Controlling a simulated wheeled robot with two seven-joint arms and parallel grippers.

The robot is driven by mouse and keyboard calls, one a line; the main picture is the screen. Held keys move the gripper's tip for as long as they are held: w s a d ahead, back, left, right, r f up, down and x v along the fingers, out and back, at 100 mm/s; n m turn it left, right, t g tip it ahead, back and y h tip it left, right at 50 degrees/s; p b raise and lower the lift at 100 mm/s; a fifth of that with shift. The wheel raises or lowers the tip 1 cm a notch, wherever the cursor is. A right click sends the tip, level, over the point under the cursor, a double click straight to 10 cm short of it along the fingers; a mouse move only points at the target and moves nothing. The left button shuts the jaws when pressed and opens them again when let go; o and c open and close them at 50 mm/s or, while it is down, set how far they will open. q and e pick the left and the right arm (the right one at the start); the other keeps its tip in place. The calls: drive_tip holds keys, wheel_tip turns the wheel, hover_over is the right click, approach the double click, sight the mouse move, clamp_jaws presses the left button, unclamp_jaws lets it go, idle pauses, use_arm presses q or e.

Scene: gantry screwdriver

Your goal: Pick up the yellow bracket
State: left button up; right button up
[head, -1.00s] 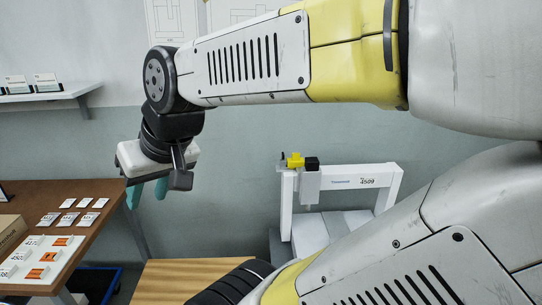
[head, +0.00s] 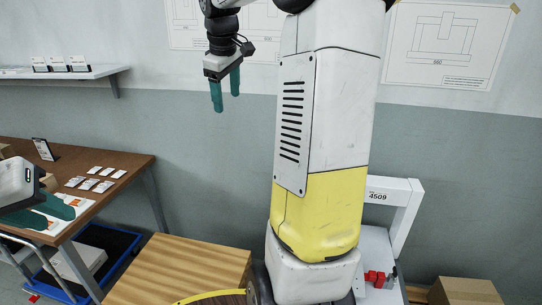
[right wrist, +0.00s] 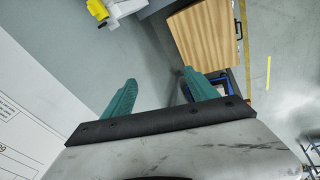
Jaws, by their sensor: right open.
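A small yellow piece (right wrist: 97,8) shows at the top edge of the right wrist view, beside white gantry parts. I cannot tell for sure that it is the bracket. In the head view my own arm hides that spot. My right gripper (head: 227,102) is raised high in front of the wall, empty, with its teal fingers apart and pointing down. It also shows in the right wrist view (right wrist: 159,78), with nothing between the fingers. My left gripper (head: 48,212) is at the left edge, near the brown table, with its teal fingers apart and nothing seen between them.
The white gantry (head: 405,215) stands behind my arm, with red parts (head: 374,278) at its base. A wooden-topped table (head: 185,270) is front centre. The brown table (head: 125,165) holds cards. A cardboard box (head: 465,291) is lower right.

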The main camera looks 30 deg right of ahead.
drive_tip(key=w+d+f+n+g, duration=0.1)
drive_tip(key=w+d+f+n, duration=0.1)
drive_tip(key=w+d+f, duration=0.5)
drive_tip(key=w+d+f+g, duration=0.1)
drive_tip(key=w+d+f, duration=0.3)
drive_tip(key=d, duration=0.5)
drive_tip(key=w+d+f+g, duration=0.1)
drive_tip(key=d+f, duration=0.4)
drive_tip(key=d, duration=0.3)
drive_tip(key=shift+n+y, duration=0.3)
drive_tip(key=shift+y, duration=0.3)
drive_tip(key=s+d+f, duration=0.1)
drive_tip(key=d+f, duration=0.1)
drive_tip(key=f, duration=0.3)
drive_tip(key=s+d+f, duration=0.1)
drive_tip(key=d+f, duration=0.2)
drive_tip(key=f, duration=0.1)
drive_tip(key=s+d+f, duration=0.1)
drive_tip(key=d+f, duration=0.1)
drive_tip(key=f, duration=0.3)
drive_tip(key=shift+s+d+f, duration=0.15)
drive_tip(key=shift+s+f, duration=0.15)
drive_tip(key=shift+f, duration=0.5)
drive_tip(key=shift+w, duration=0.1)
drive_tip(key=shift+r, duration=0.1)
clamp_jaws()
